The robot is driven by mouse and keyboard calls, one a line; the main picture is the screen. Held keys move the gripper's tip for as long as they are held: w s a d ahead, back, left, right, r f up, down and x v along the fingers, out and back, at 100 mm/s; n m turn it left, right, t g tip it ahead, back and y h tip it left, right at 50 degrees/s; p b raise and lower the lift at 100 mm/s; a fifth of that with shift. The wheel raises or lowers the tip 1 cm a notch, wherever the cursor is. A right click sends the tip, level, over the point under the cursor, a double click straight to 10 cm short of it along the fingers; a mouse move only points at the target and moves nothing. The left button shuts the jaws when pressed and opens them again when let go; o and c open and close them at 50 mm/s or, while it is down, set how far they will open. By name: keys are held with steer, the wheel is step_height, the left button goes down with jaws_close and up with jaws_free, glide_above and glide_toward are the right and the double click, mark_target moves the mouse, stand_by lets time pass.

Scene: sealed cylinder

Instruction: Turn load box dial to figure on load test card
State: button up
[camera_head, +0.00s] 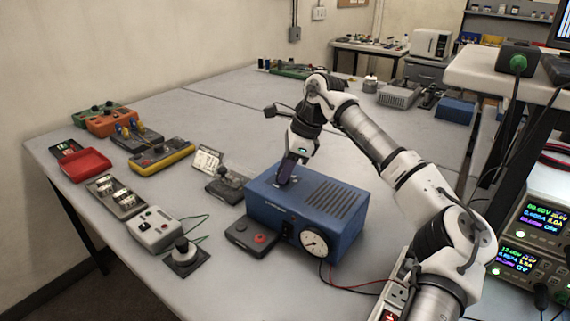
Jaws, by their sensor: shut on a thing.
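The blue load box (336,222) stands on the bench near the middle, with vent slots on top. A round white gauge (314,243) with a dark pointer is on its front face. My gripper (285,180) points down onto the left part of the box's top. It is shut on the load box dial there, which its fingers mostly hide; the dial's setting cannot be read. A small white card (207,159) stands tilted to the left of the box, perhaps the load test card. Its print is too small to read.
A dark switch box (251,237) with a red button sits against the load box's front left. A grey unit (154,229), a knob on a black base (185,254), a yellow meter (161,156) and a red tray (82,165) lie left. Red and black leads run at front right.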

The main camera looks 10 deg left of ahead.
steer(key=shift+n+g+p, duration=0.4)
steer(key=shift+n, duration=0.6)
steer(key=o, duration=1)
steer(key=shift+c, duration=0.2)
steer(key=b+v, duration=0.1)
steer(key=v, duration=1.2)
steer(key=shift+r, duration=0.45)
steer(key=shift+w+a, duration=0.1)
